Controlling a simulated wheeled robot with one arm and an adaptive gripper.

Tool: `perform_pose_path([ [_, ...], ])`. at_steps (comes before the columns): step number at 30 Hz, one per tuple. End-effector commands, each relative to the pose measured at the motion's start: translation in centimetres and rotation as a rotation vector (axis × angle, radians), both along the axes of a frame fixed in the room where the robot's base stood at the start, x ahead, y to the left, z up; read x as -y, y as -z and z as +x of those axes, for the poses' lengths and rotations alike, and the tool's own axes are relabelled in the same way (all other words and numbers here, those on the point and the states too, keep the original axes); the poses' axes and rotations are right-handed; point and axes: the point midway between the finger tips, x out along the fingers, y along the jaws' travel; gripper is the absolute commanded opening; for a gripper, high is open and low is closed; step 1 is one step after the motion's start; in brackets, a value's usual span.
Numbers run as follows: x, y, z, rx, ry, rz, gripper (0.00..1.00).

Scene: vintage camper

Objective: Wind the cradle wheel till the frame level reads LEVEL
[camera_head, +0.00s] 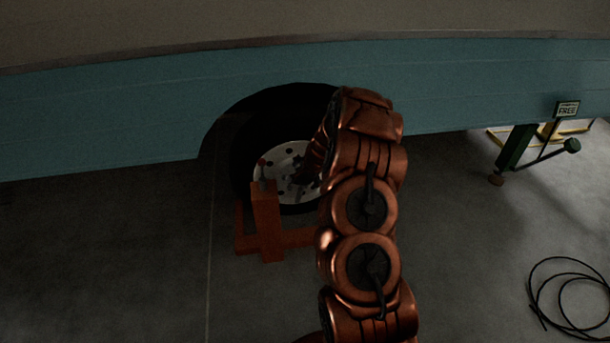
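An orange-red cradle frame (267,225) stands on the floor in front of a camper tyre (270,112). A small red knob-like part (262,162) shows at the top of its upright post. The tyre has a pale rim with dark holes (270,178). My copper-coloured arm rises from the bottom and covers the right side of the tyre. My gripper (304,181) is dark and blurred against the rim, right of the post. I cannot tell whether it touches anything or how its fingers stand. I cannot make out a cradle wheel or a frame level reading LEVEL.
A green jack or stand (516,147) with a crank handle stands at the right under the teal camper body (110,115). A small sign (567,109) above it reads FREE. A black cable (570,297) lies coiled on the floor at the lower right. The left floor is clear.

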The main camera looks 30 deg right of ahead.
Motion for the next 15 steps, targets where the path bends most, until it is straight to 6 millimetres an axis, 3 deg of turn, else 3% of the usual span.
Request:
perform_pose_path([
  [10,0.0,-0.1,-0.1,0.000,0.000,0.001,0.97],
  [15,-0.1,-1.2,-0.6,0.002,-0.001,0.001,0.97],
])
